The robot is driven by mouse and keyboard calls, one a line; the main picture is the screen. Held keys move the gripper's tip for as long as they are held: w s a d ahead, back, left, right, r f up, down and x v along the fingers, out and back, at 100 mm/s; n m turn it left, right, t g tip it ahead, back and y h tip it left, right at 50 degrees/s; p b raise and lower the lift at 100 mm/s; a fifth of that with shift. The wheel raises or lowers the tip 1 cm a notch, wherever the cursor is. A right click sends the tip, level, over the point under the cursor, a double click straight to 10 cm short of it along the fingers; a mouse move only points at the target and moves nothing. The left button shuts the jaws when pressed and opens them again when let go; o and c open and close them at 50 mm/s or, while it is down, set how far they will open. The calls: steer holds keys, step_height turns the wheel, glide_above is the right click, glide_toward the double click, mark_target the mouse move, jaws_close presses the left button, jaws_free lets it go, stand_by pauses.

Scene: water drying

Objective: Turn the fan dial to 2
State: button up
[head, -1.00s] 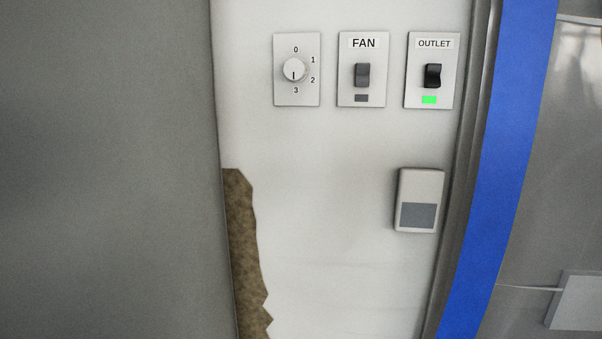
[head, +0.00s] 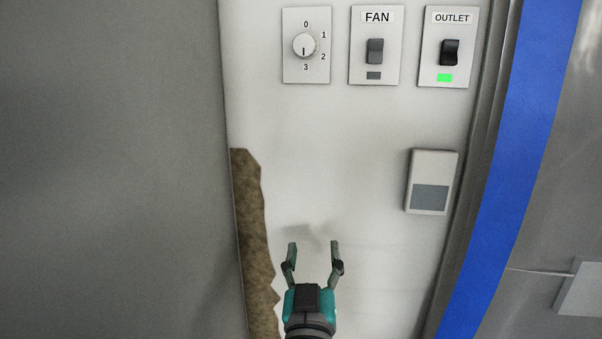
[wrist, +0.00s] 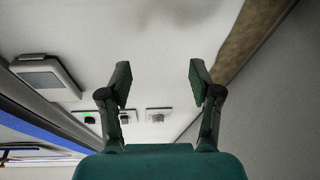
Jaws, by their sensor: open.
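The fan dial (head: 304,45) is a round white knob on a white plate at the top of the wall in the head view. Numbers 0, 1, 2 and 3 run around its right side, and its dark pointer line points down toward 3. The dial plate also shows small in the wrist view (wrist: 158,115), between my fingers. My gripper (head: 314,246) is open and empty, pointing up, well below the dial and apart from it.
Right of the dial are the FAN switch (head: 375,50), its indicator dark, and the OUTLET switch (head: 449,52) with a lit green indicator. A white and grey wall box (head: 432,182) sits lower right. A brown patch (head: 252,220) runs down the left. The wall between is clear.

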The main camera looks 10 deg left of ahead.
steer(key=a+r+m+t+h, duration=0.1)
steer(key=a+r+m+h, duration=0.2)
steer(key=r, duration=1.3)
steer(key=m+h, duration=0.2)
steer(key=m, duration=0.2)
glide_toward(304, 45)
steer(key=x, duration=0.8)
steer(key=shift+w+r, duration=0.1)
steer(key=shift+w, duration=0.15)
steer(key=c, duration=1.1)
